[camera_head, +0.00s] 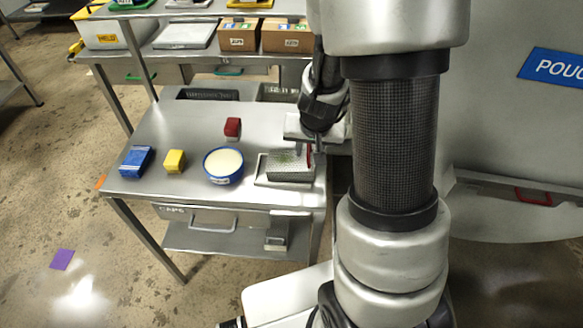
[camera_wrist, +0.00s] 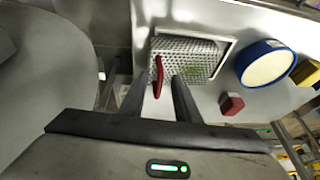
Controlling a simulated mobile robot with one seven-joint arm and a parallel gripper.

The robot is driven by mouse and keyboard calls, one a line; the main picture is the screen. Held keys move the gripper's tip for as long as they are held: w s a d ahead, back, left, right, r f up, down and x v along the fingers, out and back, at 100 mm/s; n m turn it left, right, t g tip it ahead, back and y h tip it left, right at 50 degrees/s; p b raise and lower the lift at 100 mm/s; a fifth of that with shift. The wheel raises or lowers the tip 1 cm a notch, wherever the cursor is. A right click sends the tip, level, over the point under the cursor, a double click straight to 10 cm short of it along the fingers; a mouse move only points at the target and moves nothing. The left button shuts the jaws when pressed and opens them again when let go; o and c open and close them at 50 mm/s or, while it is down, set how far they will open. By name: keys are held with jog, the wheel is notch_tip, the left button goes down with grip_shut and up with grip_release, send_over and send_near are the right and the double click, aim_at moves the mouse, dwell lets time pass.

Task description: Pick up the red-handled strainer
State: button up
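The strainer (camera_head: 288,168) is a perforated metal basket with a red handle (camera_head: 309,155). It sits in a shallow pale tray (camera_head: 262,178) at the right end of the steel table. In the wrist view the strainer (camera_wrist: 196,52) has a greenish patch, and its red handle (camera_wrist: 158,76) points toward my gripper. My gripper (camera_wrist: 159,84) is open, its two fingers on either side of the handle in that view, with gaps beside it. Whether the fingers are level with the handle cannot be told. In the head view my arm partly hides the gripper.
Left of the strainer on the table (camera_head: 150,190) stand a blue-rimmed bowl (camera_head: 223,166), a yellow block (camera_head: 175,161) and a blue box (camera_head: 136,161). A red block (camera_head: 232,127) lies farther back. Shelves with cardboard boxes (camera_head: 287,36) rise behind. A large grey vessel (camera_head: 510,130) stands right.

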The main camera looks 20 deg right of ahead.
jog(key=shift+x, duration=0.85)
jog(key=shift+c, duration=0.4)
grip_shut()
dwell(0.4)
